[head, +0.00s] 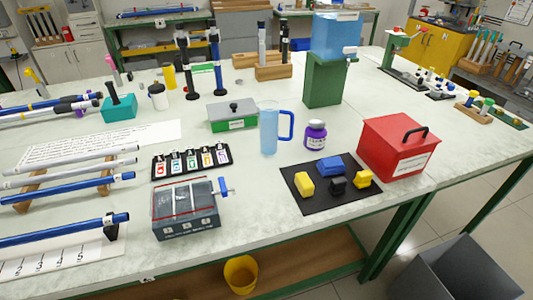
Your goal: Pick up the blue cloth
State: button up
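A small blue item (331,166) lies at the back of a dark mat (316,201) on the right part of the table. It is the thing most like a blue cloth, but I cannot tell whether it is cloth or a solid block. Two yellow pieces (304,185) and a black piece (338,186) lie in front of it on the mat. My gripper does not show in the head view.
A red box (398,148) with a black handle stands right of the mat. A purple jar (315,135) and a blue jug (269,128) stand behind it to the left. A grey vise-like box (185,212) is farther left. Bare table lies between that box and the mat.

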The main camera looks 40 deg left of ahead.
aim_at(332, 165)
jog(key=u, duration=0.85)
jog(key=i, duration=0.85)
jog(key=u, duration=0.65)
